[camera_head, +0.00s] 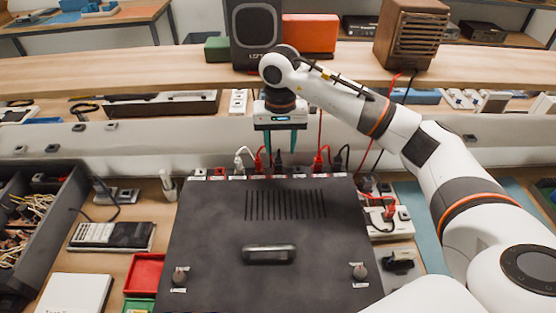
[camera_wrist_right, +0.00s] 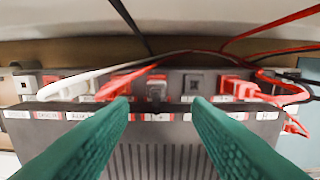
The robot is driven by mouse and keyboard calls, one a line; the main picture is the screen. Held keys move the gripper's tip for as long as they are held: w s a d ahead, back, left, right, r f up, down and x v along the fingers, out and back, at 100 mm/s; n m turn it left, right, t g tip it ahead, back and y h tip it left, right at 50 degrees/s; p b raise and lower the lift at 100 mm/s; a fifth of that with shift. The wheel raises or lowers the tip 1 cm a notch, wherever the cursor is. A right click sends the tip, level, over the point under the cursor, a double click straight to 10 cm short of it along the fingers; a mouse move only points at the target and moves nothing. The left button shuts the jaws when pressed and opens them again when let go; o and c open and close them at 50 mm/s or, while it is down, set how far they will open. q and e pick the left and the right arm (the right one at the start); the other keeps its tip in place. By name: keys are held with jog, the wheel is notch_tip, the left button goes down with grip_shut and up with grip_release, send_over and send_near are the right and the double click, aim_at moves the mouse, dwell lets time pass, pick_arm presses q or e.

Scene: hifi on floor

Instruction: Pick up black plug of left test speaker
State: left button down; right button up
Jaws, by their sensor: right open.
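The black hifi box (camera_head: 215,230) has a row of plugs and sockets along its far edge. A dark plug (camera_head: 279,160) stands in that row beneath my right gripper (camera_head: 282,153). In the wrist view a dark grey plug or socket (camera_wrist_right: 156,88) lies ahead between my open, empty green fingers (camera_wrist_right: 160,110). A black cable comes down towards it; whether it joins there is unclear. A white plug (camera_wrist_right: 65,86) and a red plug (camera_wrist_right: 125,82) sit to its left, a red plug (camera_wrist_right: 240,88) to its right. Another black plug (camera_head: 340,160) stands further right.
A dark speaker (camera_head: 254,35) and a wooden speaker (camera_head: 411,35) stand on the shelf behind. A white power strip (camera_head: 390,222) with a red plug lies right of the box. A bin of cables (camera_head: 45,215) and a red tray (camera_head: 145,272) are left. Loose cables cross behind the plugs.

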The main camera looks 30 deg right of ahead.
aim_at(278, 159)
jog(key=shift+w+f, duration=0.15)
jog(key=shift+f, duration=0.5)
notch_tip(278, 159, down, 4)
jog(key=shift+w+f+p, duration=0.15)
jog(key=shift+f+p, duration=0.05)
jog(key=shift+p, duration=0.95)
jog(key=shift+f, duration=0.2)
pick_arm(q)
jog(key=shift+w+d+r, duration=0.1)
jog(key=shift+w+r, duration=0.3)
jog(key=shift+r, duration=0.25)
jog(key=shift+w+r, duration=0.35)
jog(key=shift+r, duration=0.25)
jog(key=shift+s, duration=0.15)
pick_arm(e)
grip_shut()
